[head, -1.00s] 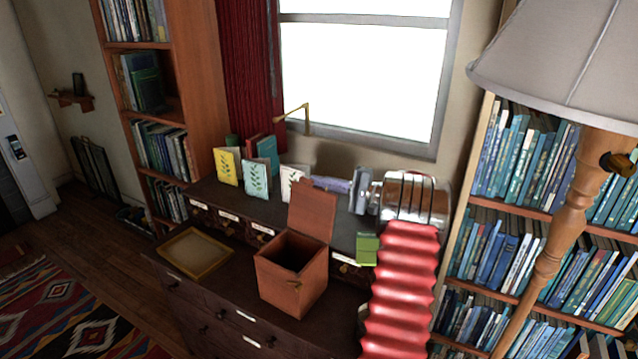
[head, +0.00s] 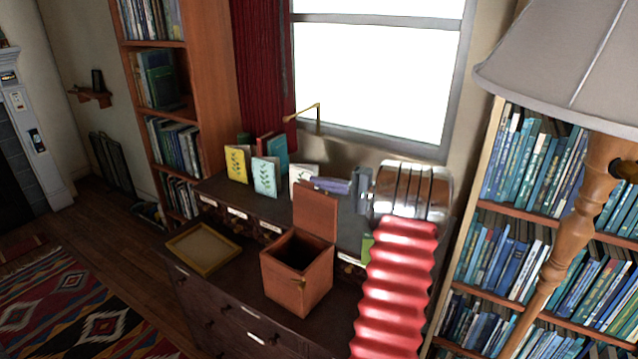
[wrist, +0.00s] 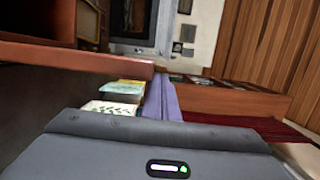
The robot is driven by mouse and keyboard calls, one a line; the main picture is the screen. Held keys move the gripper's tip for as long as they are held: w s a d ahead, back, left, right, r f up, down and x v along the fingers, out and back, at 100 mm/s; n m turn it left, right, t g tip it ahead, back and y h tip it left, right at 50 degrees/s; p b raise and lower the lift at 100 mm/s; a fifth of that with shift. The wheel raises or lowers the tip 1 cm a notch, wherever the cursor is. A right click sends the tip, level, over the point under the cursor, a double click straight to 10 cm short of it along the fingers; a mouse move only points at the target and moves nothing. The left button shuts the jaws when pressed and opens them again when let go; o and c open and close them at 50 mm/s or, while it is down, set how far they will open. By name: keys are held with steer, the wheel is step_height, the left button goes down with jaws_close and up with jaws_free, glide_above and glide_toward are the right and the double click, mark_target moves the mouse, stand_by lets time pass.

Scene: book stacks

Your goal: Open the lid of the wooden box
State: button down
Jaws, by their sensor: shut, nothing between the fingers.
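The wooden box (head: 296,283) is reddish brown and stands on the dark desk, its top open and its inside dark. Its lid (head: 316,215) stands up at the back edge, roughly upright. My gripper (head: 325,186) is shut and empty, at the lid's top edge and just behind it; I cannot tell whether they touch. In the wrist view the shut purple-grey fingers (wrist: 160,100) point past the lid (wrist: 80,57), whose edge runs across the left. Part of the open box (wrist: 35,25) shows at the upper left there.
A shallow tray (head: 203,249) lies left of the box on the desk. A yellow book (head: 237,164), a pale blue book (head: 265,177) and others stand behind. A green object (head: 367,247) is partly hidden by my red arm. A floor lamp (head: 570,240) stands at the right.

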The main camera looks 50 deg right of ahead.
steer(key=shift+s, duration=0.1)
steer(key=shift+d, duration=0.15)
steer(key=s+d, duration=0.6)
steer(key=s, duration=0.3)
steer(key=shift+s+d+f, duration=0.15)
steer(key=shift+s+d, duration=0.05)
steer(key=shift+d, duration=0.15)
stand_by(0.8)
